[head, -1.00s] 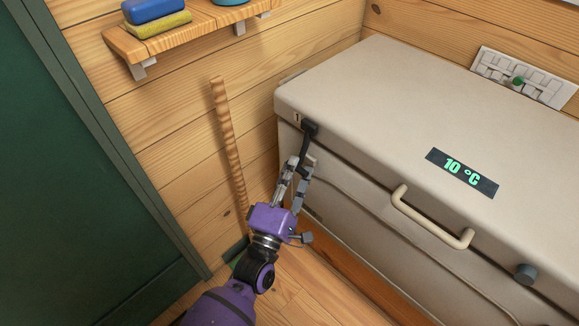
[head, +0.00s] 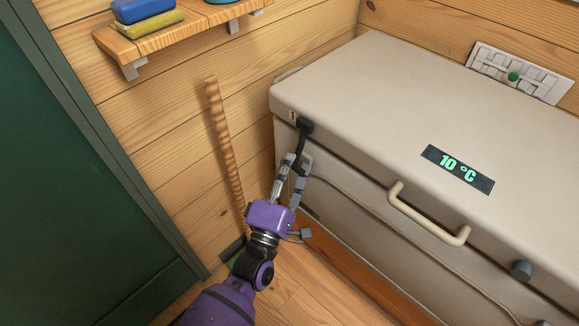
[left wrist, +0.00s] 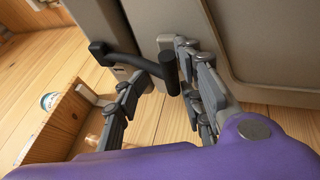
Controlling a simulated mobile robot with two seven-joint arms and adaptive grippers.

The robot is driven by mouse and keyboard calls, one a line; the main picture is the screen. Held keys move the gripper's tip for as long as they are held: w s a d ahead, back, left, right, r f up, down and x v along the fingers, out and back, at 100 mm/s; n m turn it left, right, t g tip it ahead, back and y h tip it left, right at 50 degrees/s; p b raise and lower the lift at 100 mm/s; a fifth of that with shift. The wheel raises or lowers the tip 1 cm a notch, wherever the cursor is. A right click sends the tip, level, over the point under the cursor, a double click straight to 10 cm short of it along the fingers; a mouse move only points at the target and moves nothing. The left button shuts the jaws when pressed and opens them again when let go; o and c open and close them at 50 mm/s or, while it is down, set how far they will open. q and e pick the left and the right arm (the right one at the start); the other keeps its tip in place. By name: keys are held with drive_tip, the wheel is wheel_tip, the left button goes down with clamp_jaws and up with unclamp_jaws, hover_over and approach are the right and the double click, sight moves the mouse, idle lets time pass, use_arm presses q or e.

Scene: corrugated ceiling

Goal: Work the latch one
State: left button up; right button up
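The latch is a black lever (head: 302,137) at the left front corner of a beige chest with a lid (head: 400,95). A small light label sits beside its pivot, and the lever hangs down the chest's front. My left gripper (head: 294,163) is at the lever's lower end, with one finger on each side. In the left wrist view the latch (left wrist: 169,74) ends in a black bar between my two open fingers (left wrist: 166,80), close to the right-hand finger. Whether a finger touches it I cannot tell. My right gripper is not in view.
A cream handle (head: 428,214), a 10 °C display (head: 458,169) and a grey knob (head: 521,270) are on the chest. A wooden stick (head: 223,140) leans by the wall, left of my gripper. A shelf (head: 165,40) is above; a green door (head: 70,190) stands left.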

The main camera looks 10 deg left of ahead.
use_arm(q)
drive_tip(key=v, duration=1.2)
idle(0.3)
